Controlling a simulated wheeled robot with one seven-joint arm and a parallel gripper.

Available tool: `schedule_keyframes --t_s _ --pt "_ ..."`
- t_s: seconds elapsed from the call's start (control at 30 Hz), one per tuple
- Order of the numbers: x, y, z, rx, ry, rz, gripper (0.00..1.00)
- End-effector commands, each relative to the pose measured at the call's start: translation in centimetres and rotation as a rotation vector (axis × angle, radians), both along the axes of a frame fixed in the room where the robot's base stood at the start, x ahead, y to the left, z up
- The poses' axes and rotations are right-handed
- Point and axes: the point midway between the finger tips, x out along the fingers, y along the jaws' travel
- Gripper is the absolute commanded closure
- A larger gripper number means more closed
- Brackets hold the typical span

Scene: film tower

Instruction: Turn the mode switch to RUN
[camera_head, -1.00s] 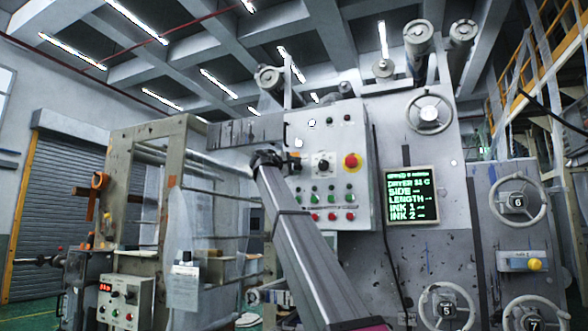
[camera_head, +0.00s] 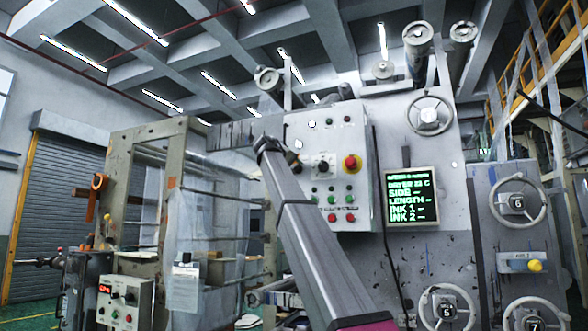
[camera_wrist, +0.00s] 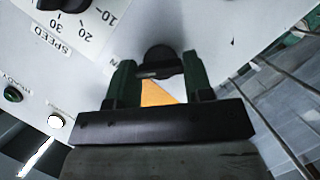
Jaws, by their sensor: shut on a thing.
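The mode switch is a dark round knob (camera_wrist: 160,59) on the pale panel in the wrist view. My gripper (camera_wrist: 157,66) has one dark green finger on each side of it and is shut on it. An orange patch (camera_wrist: 154,93) shows between the fingers below the knob. A label beside the knob is mostly covered, so I cannot read the switch's setting. In the head view my gripper (camera_head: 292,162) is at the left edge of the grey control box (camera_head: 335,128), and my arm hides most of the switch.
Right of the gripper are the speed dial (camera_head: 323,166) and a red mushroom button (camera_head: 350,164). Several green and red buttons sit below. The speed dial also shows in the wrist view (camera_wrist: 68,4). A green-text screen (camera_head: 411,195) stands right of the box.

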Motion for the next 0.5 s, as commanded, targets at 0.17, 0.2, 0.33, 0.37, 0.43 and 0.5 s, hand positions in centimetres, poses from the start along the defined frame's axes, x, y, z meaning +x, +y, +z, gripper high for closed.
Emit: schedule_keyframes --t_s 0.17,0.2,0.33,0.37,0.43,0.5 --pt "-0.04 -0.08 -0.10 0.064 -0.022 -0.001 0.77" --pt "-0.04 -0.07 -0.10 0.074 -0.025 -0.001 0.77" --pt "-0.03 -0.08 -0.12 0.095 -0.032 -0.001 0.77" --pt "-0.03 -0.08 -0.12 0.097 -0.033 -0.001 0.77" --pt "-0.02 -0.08 -0.12 0.102 -0.035 -0.001 0.77" --pt "-0.02 -0.08 -0.12 0.104 -0.037 -0.002 0.77"
